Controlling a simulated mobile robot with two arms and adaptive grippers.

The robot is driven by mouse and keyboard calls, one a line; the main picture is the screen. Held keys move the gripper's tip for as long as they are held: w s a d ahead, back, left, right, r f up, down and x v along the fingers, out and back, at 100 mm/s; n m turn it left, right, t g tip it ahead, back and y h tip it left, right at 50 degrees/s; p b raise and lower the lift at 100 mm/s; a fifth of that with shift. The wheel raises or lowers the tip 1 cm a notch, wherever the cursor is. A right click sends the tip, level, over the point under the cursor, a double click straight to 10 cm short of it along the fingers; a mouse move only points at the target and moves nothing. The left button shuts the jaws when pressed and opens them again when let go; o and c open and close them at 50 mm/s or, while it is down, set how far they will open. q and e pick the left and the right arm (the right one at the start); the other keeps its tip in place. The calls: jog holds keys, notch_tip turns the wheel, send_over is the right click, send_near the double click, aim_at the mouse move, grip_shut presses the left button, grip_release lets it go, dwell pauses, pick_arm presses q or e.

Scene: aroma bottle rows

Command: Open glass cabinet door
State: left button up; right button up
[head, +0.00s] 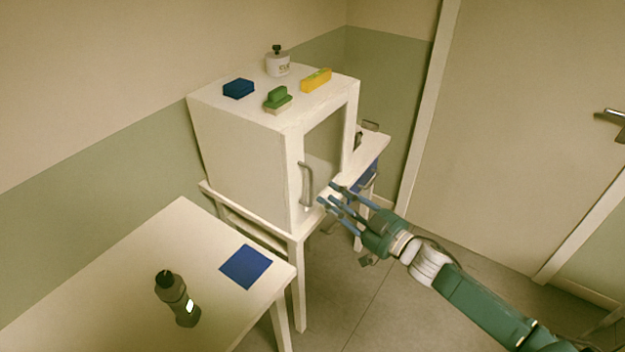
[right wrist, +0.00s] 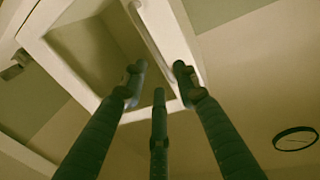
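The white cabinet (head: 240,150) stands on a small white stand. Its glass door (head: 325,138) faces right in the head view and looks closed. A grey vertical handle (head: 306,184) is on the door frame's near side. My right gripper (head: 328,194) is open and empty, with its fingers spread and pointing at the handle. In the head view the tips are just right of the handle; whether they touch it cannot be told. In the right wrist view my fingers (right wrist: 157,80) are apart before the pale door frame (right wrist: 78,80). My left gripper is not in view.
A blue block (head: 239,88), a green brush (head: 278,100), a yellow item (head: 316,80) and a white bottle (head: 278,63) stand on the cabinet. A dark bottle (head: 178,300) and a blue mat (head: 246,266) are on the near table (head: 110,290). Floor (head: 375,300) is clear.

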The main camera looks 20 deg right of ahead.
jog(key=p, duration=0.1)
send_over(312, 202)
jog(key=shift+w+d, duration=0.1)
jog(key=shift+w, duration=0.25)
jog(key=shift+f, duration=0.1)
grip_shut()
